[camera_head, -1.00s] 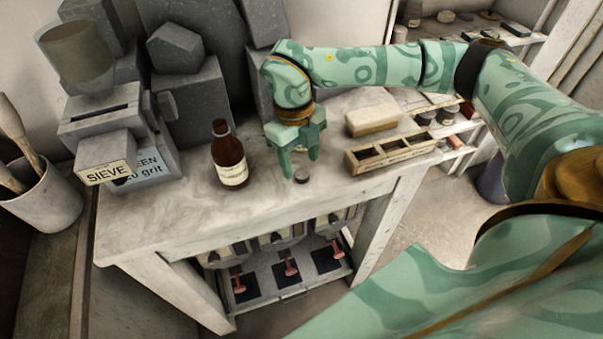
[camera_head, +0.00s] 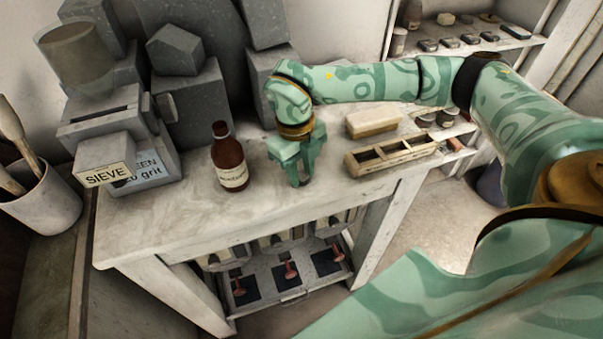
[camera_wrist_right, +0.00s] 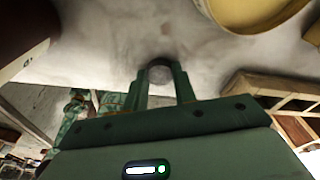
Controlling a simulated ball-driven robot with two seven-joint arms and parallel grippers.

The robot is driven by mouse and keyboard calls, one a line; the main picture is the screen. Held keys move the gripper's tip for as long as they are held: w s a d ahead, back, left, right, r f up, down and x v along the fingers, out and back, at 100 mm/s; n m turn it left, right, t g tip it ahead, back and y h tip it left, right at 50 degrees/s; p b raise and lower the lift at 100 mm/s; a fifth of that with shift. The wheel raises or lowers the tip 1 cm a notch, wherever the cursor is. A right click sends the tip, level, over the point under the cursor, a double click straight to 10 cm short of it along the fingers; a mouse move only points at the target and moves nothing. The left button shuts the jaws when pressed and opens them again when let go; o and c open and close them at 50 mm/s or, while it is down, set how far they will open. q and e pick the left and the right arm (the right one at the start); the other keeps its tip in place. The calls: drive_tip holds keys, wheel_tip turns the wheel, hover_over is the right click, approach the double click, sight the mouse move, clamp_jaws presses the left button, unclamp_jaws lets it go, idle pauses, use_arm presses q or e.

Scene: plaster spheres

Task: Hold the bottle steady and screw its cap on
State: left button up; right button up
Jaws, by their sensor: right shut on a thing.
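The brown bottle (camera_head: 229,162) with a pale label stands upright on the worktop, left of my right gripper; nothing holds it. My right gripper (camera_head: 300,183) points down at the worktop and is shut on the small dark cap. The cap (camera_wrist_right: 160,72) shows between the fingertips in the right wrist view; in the head view the fingers mostly hide it. The cap is apart from the bottle. My left gripper is in neither view.
A pale block (camera_head: 373,122) and a wooden compartment tray (camera_head: 392,155) lie right of the gripper. The sieve machine (camera_head: 112,140) stands left of the bottle. The worktop (camera_head: 180,215) is clear in front of the bottle.

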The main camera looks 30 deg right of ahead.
sight(303, 176)
drive_tip(key=shift+r, duration=0.55)
wheel_tip(303, 176, up, 2)
drive_tip(key=shift+r, duration=0.25)
drive_tip(key=s+a+r, duration=0.2)
drive_tip(key=s+r, duration=0.2)
drive_tip(key=s, duration=0.2)
drive_tip(key=s+a+r, duration=0.3)
drive_tip(key=s+r, duration=0.2)
drive_tip(key=s, duration=0.2)
drive_tip(key=shift+a+r+p, duration=0.25)
drive_tip(key=shift+a+p, duration=0.05)
